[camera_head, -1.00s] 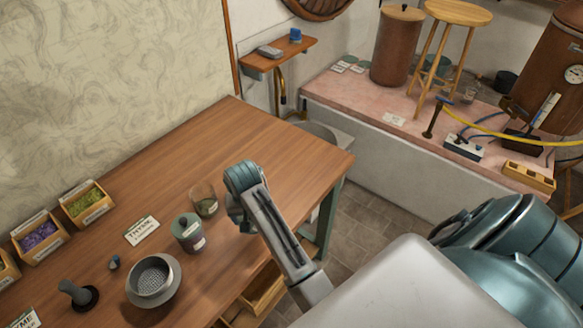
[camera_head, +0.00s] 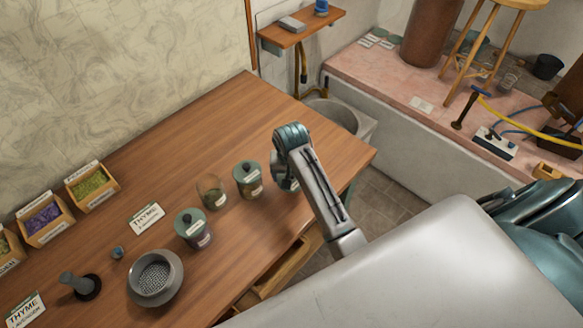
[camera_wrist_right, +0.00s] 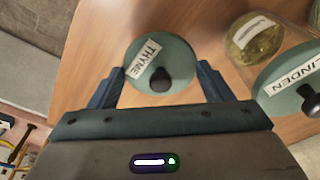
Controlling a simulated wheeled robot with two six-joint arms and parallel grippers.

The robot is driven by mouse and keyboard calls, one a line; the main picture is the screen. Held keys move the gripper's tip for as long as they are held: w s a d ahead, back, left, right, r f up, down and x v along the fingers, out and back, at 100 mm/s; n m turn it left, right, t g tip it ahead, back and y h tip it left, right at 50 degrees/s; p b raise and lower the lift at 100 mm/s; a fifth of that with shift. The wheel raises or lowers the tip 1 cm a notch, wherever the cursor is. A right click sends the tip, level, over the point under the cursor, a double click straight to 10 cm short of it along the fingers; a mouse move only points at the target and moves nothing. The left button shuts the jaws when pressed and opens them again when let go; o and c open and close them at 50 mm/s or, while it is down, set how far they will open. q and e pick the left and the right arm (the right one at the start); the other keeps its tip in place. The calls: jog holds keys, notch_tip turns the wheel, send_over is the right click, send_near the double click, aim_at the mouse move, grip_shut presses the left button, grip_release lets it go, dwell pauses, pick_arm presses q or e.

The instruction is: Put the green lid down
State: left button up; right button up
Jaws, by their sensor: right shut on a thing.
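My right gripper (camera_head: 284,180) is over the table near its right end, right of the jars. In the right wrist view, its fingers (camera_wrist_right: 160,78) are shut on a round green lid (camera_wrist_right: 140,52) with a dark knob and a "THYME" label. Whether the lid touches the table cannot be told. An open glass jar (camera_head: 211,192) with greenish contents stands left of the gripper; it also shows in the wrist view (camera_wrist_right: 250,45). My left gripper is out of view.
A green-lidded jar (camera_head: 250,183) stands close beside the gripper; a "LINDEN" lid (camera_wrist_right: 285,72) shows right in the wrist view. Another lidded jar (camera_head: 192,230), a "THYME" card (camera_head: 146,218), a sieve bowl (camera_head: 155,278) and herb boxes (camera_head: 92,187) stand farther left. The table's back (camera_head: 235,120) is clear.

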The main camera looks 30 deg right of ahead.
jog(key=w, duration=0.1)
jog(key=w+d, duration=0.1)
jog(key=w, duration=0.1)
jog(key=shift+d+f+p, duration=0.15)
jog(key=shift+d+p, duration=0.1)
jog(key=shift+p, duration=0.1)
notch_tip(320, 180, down, 2)
jog(key=shift+f+p, duration=0.25)
jog(key=shift+p, duration=0.65)
jog(key=shift+f, duration=0.35)
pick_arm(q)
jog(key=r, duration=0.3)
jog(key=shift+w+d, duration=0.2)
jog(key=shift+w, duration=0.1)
pick_arm(e)
jog(key=shift+f, duration=0.2)
jog(key=o, duration=1)
jog(key=shift+f, duration=0.1)
jog(key=shift+c, duration=0.2)
